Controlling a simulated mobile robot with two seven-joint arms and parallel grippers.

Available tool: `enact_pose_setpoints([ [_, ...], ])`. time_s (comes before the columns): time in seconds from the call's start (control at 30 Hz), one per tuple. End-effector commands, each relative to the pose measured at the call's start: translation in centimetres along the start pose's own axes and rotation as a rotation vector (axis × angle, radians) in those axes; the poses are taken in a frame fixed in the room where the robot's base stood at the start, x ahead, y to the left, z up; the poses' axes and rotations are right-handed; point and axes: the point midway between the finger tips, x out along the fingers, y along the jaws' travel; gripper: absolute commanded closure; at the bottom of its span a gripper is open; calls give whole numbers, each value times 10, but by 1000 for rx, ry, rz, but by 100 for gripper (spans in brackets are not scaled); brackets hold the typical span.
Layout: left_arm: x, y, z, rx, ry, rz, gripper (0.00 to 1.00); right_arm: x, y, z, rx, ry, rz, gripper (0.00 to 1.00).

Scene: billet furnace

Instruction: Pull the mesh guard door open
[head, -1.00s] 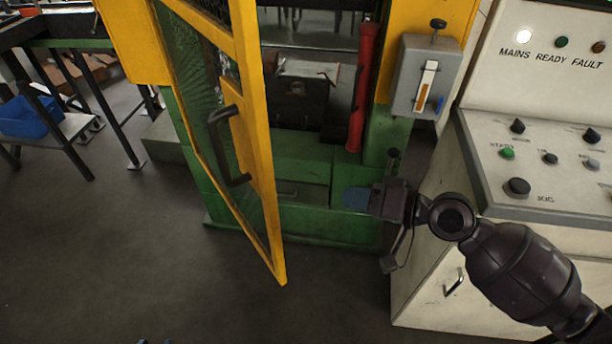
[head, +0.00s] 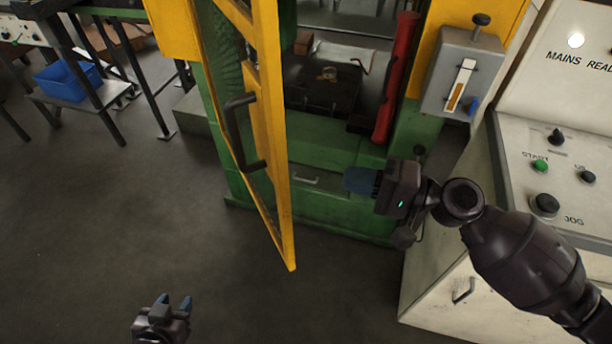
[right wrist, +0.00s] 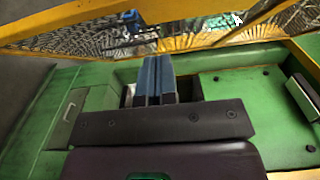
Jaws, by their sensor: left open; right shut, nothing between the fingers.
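The mesh guard door (head: 281,185) has a yellow frame and stands swung out from the green and yellow machine, partly open. Its black bar handle (head: 236,133) is on the outer face in the head view, with nothing holding it. My left gripper (head: 173,301) is open and empty, low in the picture, below and left of the door and apart from it. My right gripper (head: 348,179) is shut and empty, to the right of the door's free edge, in front of the machine opening. In the right wrist view its blue fingers (right wrist: 158,80) lie together, with the door's yellow frame (right wrist: 215,40) beyond.
A white control cabinet (head: 455,245) stands close to my right arm. A grey switch box (head: 463,72) and a red cylinder (head: 397,80) are on the machine's right side. A blue bin (head: 68,80) sits on a rack at left. The floor left of the door is clear.

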Motion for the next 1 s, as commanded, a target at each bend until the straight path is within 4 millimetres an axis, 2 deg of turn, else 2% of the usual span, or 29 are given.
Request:
enact_pose_setpoints([
  [0.1,-5,-1,-5,-1,4,-3,57,22,-4,0,-5,-1,-2,100],
  [0.3,-12,-2,-2,-6,-8,-6,57,56,-4,0,-5,-1,0,100],
  [0.4,-16,-3,-10,-8,-3,-8,57,65,-4,12,-3,-1,-1,100],
  [0.6,-19,-4,-24,-8,16,-7,57,77,-2,25,-3,0,0,100],
  [1.0,-16,-3,-31,-6,26,-5,57,80,0,28,-1,1,1,100],
])
